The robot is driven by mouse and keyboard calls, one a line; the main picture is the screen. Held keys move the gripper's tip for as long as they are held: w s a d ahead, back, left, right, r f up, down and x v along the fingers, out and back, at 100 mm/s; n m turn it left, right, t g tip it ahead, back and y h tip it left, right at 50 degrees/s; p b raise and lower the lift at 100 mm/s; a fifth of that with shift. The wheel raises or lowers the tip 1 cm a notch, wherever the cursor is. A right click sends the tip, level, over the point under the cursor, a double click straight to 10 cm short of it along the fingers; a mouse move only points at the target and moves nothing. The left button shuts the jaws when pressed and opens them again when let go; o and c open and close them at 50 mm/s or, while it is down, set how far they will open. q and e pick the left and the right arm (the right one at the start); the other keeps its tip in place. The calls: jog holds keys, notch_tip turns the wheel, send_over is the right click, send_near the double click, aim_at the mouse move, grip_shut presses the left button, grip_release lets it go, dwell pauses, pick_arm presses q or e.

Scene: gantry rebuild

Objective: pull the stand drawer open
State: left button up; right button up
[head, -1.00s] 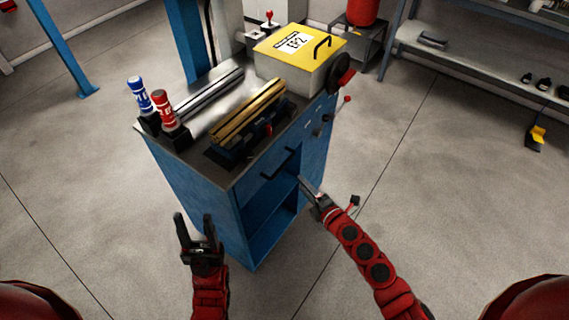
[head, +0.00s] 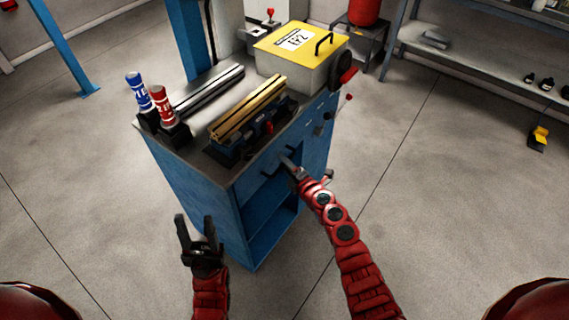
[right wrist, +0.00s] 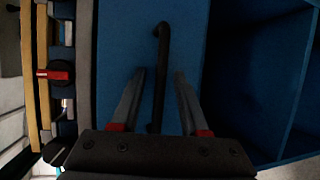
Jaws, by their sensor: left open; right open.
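The blue stand (head: 195,192) stands in the middle of the head view. Its drawer front (right wrist: 125,35) fills the middle of the right wrist view and looks closed. The black bar handle (right wrist: 162,60) runs between the two fingers of my right gripper (right wrist: 160,78). The fingers are open, one on each side of the handle, with a gap to it. In the head view my right gripper (head: 288,165) is at the drawer handle and hides part of it. My left gripper (head: 195,232) is open and empty, in front of the stand at its left.
On the stand top are a blue bottle (head: 137,93), a red bottle (head: 163,103), a vise with brass-coloured bars (head: 248,110) and a yellow-lidded box (head: 300,50). An open shelf (head: 270,220) lies below the drawer. The floor in front is clear.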

jog(key=shift+c, duration=0.3)
grip_shut()
dwell(1.1)
